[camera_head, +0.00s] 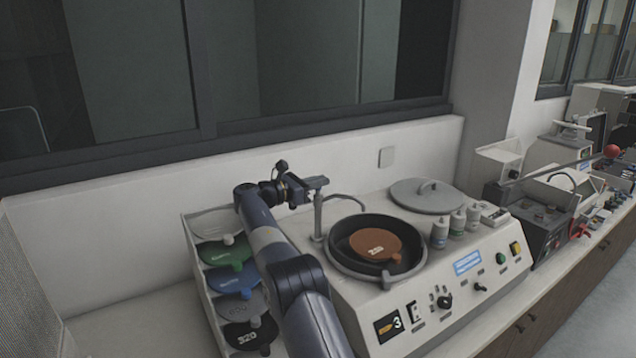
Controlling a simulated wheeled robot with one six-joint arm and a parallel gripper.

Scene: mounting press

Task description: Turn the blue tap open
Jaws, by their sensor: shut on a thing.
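The tap (318,214) is a thin grey upright post with a curved spout, standing at the back left of the polishing machine beside its round bowl. My arm reaches up from the bottom of the view. My gripper (317,182) is at the top of the post, shut on the tap's handle. The fingers mostly cover the handle, so its blue colour and how far it is turned cannot be made out.
The black bowl (345,228) with a brown 220 disc (375,244) lies right of the tap. A round grey lid (426,195) and several bottles stand further right. A rack of coloured discs (188,240) is left of my arm. A wall is behind.

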